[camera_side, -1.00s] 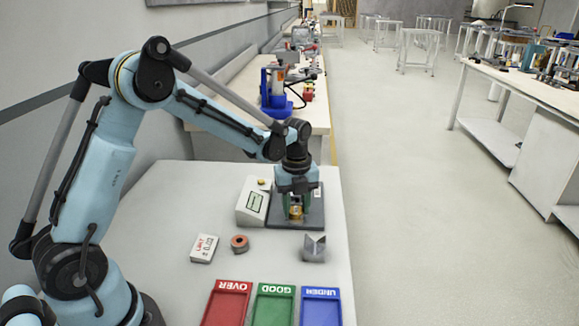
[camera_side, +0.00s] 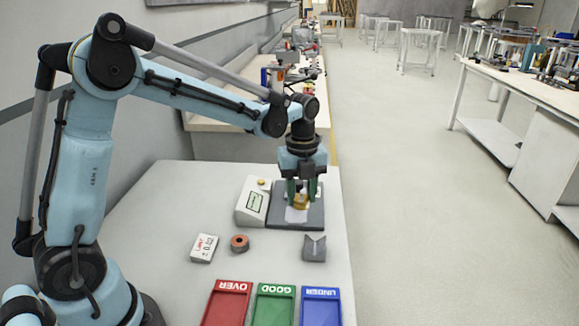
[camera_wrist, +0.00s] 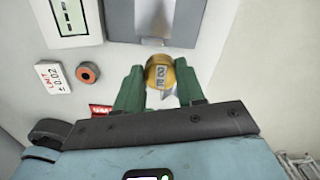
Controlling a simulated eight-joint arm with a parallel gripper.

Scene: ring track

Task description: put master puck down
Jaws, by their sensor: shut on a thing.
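The master puck (camera_side: 301,202) is a gold disc with dark marking on its face. It also shows in the wrist view (camera_wrist: 160,73), between the two green fingers. My gripper (camera_side: 301,198) is shut on it and points down over the gauge's dark base (camera_side: 312,219). A pale plate (camera_side: 294,215) shows on that base beneath the puck. The puck looks a little above the plate, though the exact gap is hard to tell. The gauge's display box (camera_side: 253,201) stands at the left of the base.
A white card reading about 0.02 (camera_side: 203,247), a copper-coloured ring (camera_side: 239,243) and a grey notched block (camera_side: 314,248) sit in front of the gauge. Red OVER (camera_side: 228,306), green GOOD (camera_side: 275,306) and blue UNDER (camera_side: 321,308) trays line the front. Table left of the card is clear.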

